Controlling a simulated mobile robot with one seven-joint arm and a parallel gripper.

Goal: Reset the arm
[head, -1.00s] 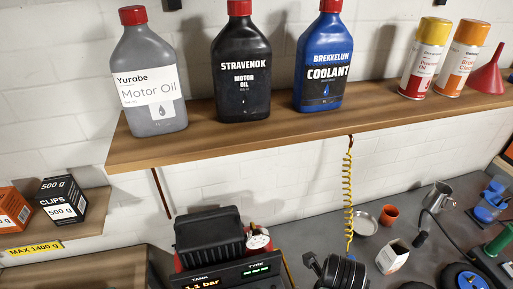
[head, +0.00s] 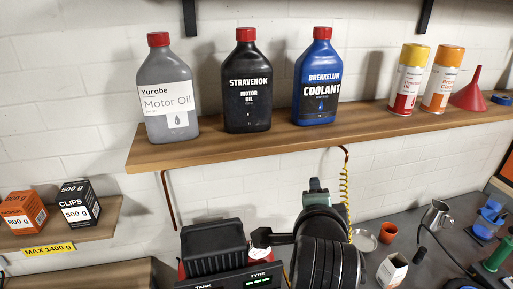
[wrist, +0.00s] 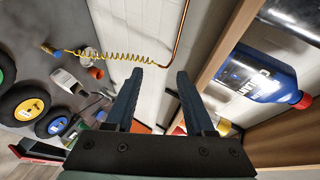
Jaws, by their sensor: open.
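My arm rises at the lower middle of the head view, in front of the workbench and below the shelf's right half. In the wrist view my gripper (wrist: 155,95) shows two dark fingers spread apart with nothing between them. The white brick wall (wrist: 135,30) lies beyond the fingers. The blue coolant bottle (wrist: 255,80) is to the right of the fingers in the wrist view, apart from them. That bottle stands upright on the shelf in the head view (head: 316,85).
The wooden shelf (head: 215,148) also holds a grey motor oil bottle (head: 167,95), a black one (head: 247,90), two spray cans and a red funnel (head: 470,92). A yellow coiled hose (head: 345,185) hangs below it. The bench holds a compressor (head: 215,255), an orange cup (head: 388,232) and a carton (head: 391,272).

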